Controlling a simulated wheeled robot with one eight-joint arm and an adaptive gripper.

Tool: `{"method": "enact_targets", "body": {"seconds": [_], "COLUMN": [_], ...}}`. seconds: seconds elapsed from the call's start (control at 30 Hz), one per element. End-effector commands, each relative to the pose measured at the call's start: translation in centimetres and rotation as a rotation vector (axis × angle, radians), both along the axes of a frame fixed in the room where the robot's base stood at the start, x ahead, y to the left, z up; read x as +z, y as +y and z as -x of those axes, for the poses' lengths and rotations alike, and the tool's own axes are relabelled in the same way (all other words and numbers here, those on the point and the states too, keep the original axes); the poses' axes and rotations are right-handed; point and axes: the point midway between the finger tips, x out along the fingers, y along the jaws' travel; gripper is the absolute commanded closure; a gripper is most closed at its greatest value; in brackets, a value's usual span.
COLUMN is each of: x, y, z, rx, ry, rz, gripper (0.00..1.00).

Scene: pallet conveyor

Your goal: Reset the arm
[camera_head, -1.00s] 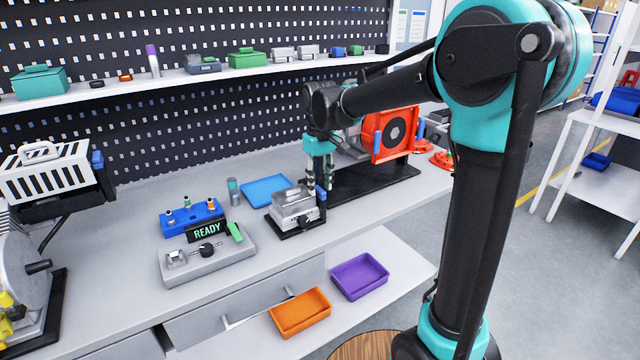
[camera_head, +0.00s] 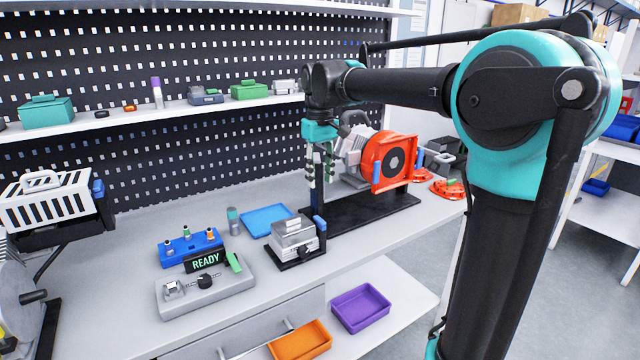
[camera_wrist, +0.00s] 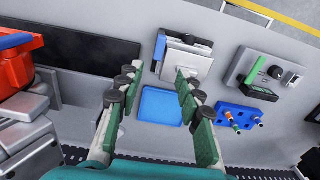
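My gripper (camera_head: 320,180) hangs downward above the bench, behind the small metal fixture and in front of the red wheel machine. In the wrist view, my gripper (camera_wrist: 154,88) has its two green-padded fingers spread apart with nothing between them. My arm reaches across from the right of the head view. The metal fixture (camera_head: 295,235) with a blue handle sits on a black base below my gripper. It also shows beyond the fingertips in the wrist view (camera_wrist: 186,58).
A blue tray (camera_head: 268,219) lies behind the fixture. A grey control box with a READY display (camera_head: 205,261) and a blue block with pegs (camera_head: 190,250) are left. The red machine (camera_head: 388,162) stands right. Orange (camera_head: 300,342) and purple (camera_head: 360,306) bins are lower down.

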Motion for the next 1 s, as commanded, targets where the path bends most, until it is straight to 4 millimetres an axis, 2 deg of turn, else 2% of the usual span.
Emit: {"method": "enact_targets", "body": {"seconds": [0.27,0.37,0.47,0.57,0.7,0.8,0.9,1.0], "x": [-0.1,-1.1,-3.9,-8.2,-14.9,-19.3,-22.9,-25.4], "y": [-0.1,-1.1,-3.8,-7.7,-13.3,-16.6,-18.9,-20.4], "z": [0.0,0.2,1.0,2.7,6.9,10.6,14.2,17.0], "rx": [-0.002,-0.024,-0.084,-0.177,-0.323,-0.42,-0.501,-0.559], "ry": [-0.001,-0.012,-0.044,-0.095,-0.179,-0.237,-0.289,-0.325], "rz": [-0.001,-0.006,-0.02,-0.04,-0.069,-0.087,-0.1,-0.109], "gripper": [0.64,0.64,0.64,0.64,0.64,0.64,0.64,0.64]}}
